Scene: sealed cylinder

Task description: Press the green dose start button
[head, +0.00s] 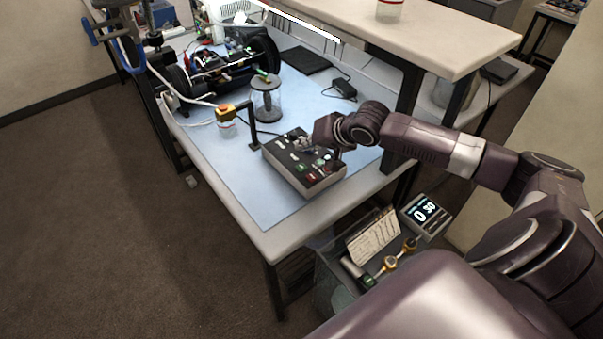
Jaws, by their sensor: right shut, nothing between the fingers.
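A grey control box (291,178) with a dark top panel lies on the blue mat near the table's front right edge. Its panel has several small buttons and labels, with green (328,157) and red (312,177) spots. The labels are too small to read, so I cannot tell for sure which green spot is the dose start button. My right gripper (314,146) comes in from the right and is shut and empty over the far right part of the panel. It hides some of the panel. I cannot tell whether it touches a button. My left gripper is out of view.
A clear cylinder with dark ends (266,101) stands behind the box. A raised shelf (440,40) overhangs the right side. A small display (426,215) sits lower right. The mat's front left (240,185) is clear.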

